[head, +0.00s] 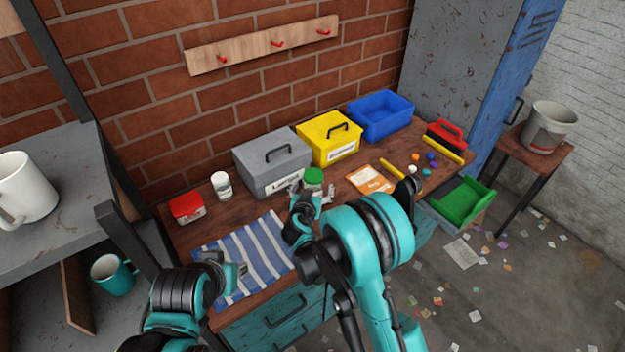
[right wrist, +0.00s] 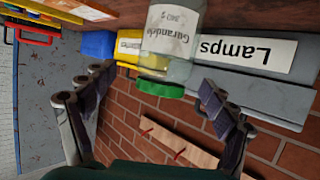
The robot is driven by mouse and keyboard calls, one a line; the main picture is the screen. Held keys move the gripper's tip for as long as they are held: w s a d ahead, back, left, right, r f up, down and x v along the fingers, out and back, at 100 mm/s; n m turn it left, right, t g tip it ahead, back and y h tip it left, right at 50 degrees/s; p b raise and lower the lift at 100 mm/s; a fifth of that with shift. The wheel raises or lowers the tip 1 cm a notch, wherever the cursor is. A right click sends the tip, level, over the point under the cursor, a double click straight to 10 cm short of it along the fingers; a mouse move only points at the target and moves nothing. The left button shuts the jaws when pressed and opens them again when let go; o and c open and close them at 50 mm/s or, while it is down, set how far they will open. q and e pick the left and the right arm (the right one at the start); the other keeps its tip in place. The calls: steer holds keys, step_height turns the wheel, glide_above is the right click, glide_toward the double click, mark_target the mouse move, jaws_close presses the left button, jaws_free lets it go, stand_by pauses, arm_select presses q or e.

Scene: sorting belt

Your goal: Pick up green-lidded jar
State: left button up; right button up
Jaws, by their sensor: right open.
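The green-lidded jar (head: 314,177) stands on the wooden bench in front of the grey box, its lower part partly hidden by my right gripper. In the right wrist view the jar (right wrist: 170,45) appears upside down, a clear jar with a white label and a green lid. My right gripper (head: 312,197) is open at the jar. In the wrist view its two fingers (right wrist: 155,85) stand apart on either side of the lid end, with gaps to the jar. My left gripper (head: 232,268) is low at the left, over the striped cloth's edge; its jaw state is unclear.
A grey box (head: 273,164) and a yellow box (head: 329,139) stand close behind the jar. A blue bin (head: 381,116), an orange booklet (head: 370,179) and small coloured pieces lie right. A striped cloth (head: 245,254), red container (head: 187,208) and white-lidded jar (head: 222,186) are left.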

steer(key=shift+w+a+f, duration=0.25)
steer(key=shift+a+f, duration=0.1)
steer(key=shift+w+f, duration=0.15)
steer(key=shift+w, duration=0.15)
steer(key=b+x, duration=0.1)
steer(key=x, duration=0.2)
steer(key=b+x, duration=0.1)
steer(key=x, duration=0.2)
steer(key=shift+w+d, duration=0.15)
steer(key=shift+w, duration=0.15)
steer(key=shift+w+b, duration=0.3)
steer(key=shift+w, duration=0.05)
steer(key=c, duration=1.5)
